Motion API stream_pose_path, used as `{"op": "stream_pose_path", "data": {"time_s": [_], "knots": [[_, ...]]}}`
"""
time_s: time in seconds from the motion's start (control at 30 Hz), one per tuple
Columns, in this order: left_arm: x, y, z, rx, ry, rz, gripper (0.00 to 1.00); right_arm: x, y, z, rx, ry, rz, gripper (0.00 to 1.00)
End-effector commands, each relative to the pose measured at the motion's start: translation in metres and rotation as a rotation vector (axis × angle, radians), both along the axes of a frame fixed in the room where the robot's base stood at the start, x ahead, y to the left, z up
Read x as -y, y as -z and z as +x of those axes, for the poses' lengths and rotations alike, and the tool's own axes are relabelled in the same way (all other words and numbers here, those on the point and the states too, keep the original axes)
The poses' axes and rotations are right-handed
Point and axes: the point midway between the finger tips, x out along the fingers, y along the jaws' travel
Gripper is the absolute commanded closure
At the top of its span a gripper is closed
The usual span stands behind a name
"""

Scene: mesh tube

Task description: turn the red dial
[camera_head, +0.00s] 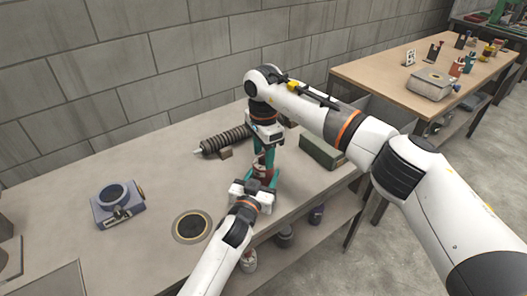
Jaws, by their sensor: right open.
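A teal stand or device (275,181) is on the grey workbench, partly hidden by my two hands. A small dark-red part (262,171), which may be the red dial, shows on it between my grippers. My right gripper (262,154) comes down from above, open, with its fingers close over the red part; I cannot tell whether they touch it. My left gripper (256,190) is just in front of and below the red part, beside the teal base. Its fingers are too small and covered to show whether they are open.
On the workbench (160,166) are a blue-grey box with a round top (117,204), a black disc (192,227), a dark coil (226,139) and a green box (322,152). A block wall is behind. A wooden table (385,70) stands at the right. The bench's left-middle is mostly clear.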

Motion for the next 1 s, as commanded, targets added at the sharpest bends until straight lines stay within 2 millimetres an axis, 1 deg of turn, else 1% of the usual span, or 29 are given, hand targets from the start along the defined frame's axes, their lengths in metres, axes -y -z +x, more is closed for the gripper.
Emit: {"op": "stream_pose_path", "data": {"time_s": [0.1, 0.27, 0.3, 0.37, 0.4, 0.6, 0.77, 1.0], "knots": [[0.0002, 0.0006, -0.0002, -0.001, 0.0, 0.0, 0.75, -0.0002, -0.0001, 0.0, 0.0, 0.0, 0.0, 0.52], [0.0002, 0.0006, -0.0002, -0.001, 0.0, 0.0, 0.75, -0.0003, -0.0003, -0.0001, 0.0, 0.0, 0.001, 0.78], [0.0002, 0.0006, -0.0002, -0.001, 0.0, 0.0, 0.75, -0.0003, -0.0003, -0.0001, 0.0, 0.0, 0.001, 0.84], [0.0001, 0.0006, -0.0001, -0.001, 0.0, 0.0, 0.75, -0.0003, -0.0004, -0.0001, 0.0, 0.0, 0.001, 0.94], [0.0001, 0.0005, -0.0001, -0.001, 0.0, 0.0, 0.75, -0.0003, -0.0004, -0.0001, 0.0, 0.0, 0.001, 0.97], [0.0, 0.0006, 0.0, -0.001, 0.0, 0.0, 0.75, -0.0004, -0.0006, -0.0002, 0.0, 0.015, 0.001, 0.97], [-0.0001, 0.0006, 0.0, -0.001, 0.0, 0.0, 0.75, -0.0004, -0.0009, -0.0001, 0.0, 0.067, 0.001, 0.97], [-0.0002, 0.0007, 0.0001, -0.002, -0.001, 0.0, 0.75, -0.0003, -0.0011, 0.0002, 0.001, 0.234, 0.001, 0.97]]}}
